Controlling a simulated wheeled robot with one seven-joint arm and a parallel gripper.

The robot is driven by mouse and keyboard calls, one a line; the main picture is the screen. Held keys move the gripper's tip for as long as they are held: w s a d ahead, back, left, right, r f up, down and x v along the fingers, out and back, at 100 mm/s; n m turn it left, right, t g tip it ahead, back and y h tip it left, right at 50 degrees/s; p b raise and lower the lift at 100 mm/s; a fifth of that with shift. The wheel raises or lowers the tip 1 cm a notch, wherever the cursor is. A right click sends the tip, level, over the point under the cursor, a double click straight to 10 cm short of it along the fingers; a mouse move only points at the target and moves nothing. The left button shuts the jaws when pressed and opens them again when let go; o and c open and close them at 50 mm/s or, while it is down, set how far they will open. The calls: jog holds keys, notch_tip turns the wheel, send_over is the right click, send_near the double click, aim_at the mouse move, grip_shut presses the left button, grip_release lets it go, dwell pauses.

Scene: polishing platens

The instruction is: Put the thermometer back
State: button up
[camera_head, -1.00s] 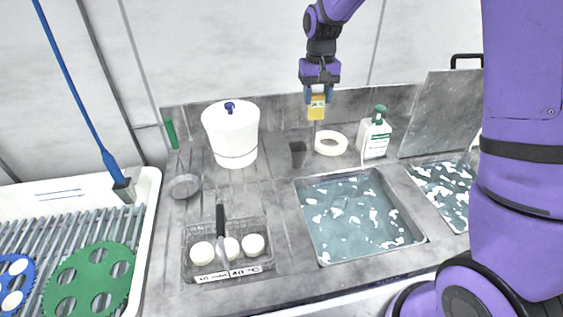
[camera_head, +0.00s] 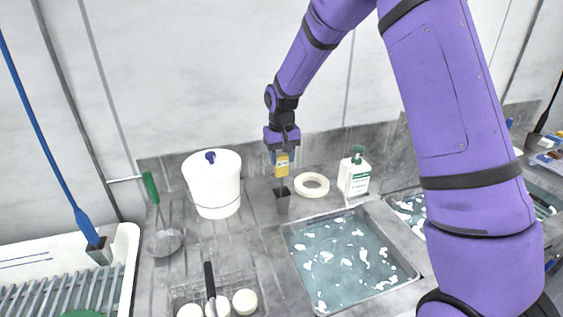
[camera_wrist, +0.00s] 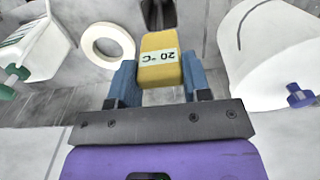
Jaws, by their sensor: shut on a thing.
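The thermometer (camera_head: 282,164) is a yellow block with a pale display; in the wrist view (camera_wrist: 160,68) the display reads 20 °C, upside down. My gripper (camera_head: 282,158) is shut on it, with one blue finger on each side. Below it stands a small dark grey holder (camera_head: 282,203) on the counter; its top also shows in the wrist view (camera_wrist: 158,14). The thermometer is above the holder and roughly in line with it.
A white lidded pot (camera_head: 213,187) stands left of the holder, a white ring (camera_head: 312,185) and a soap bottle (camera_head: 355,176) right of it. A water-filled sink (camera_head: 347,258) lies in front. A wire basket with white discs (camera_head: 245,301) is at the front left.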

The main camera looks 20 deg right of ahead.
jog(key=shift+f, duration=0.8)
jog(key=o, duration=0.8)
jog(key=shift+f, duration=0.1)
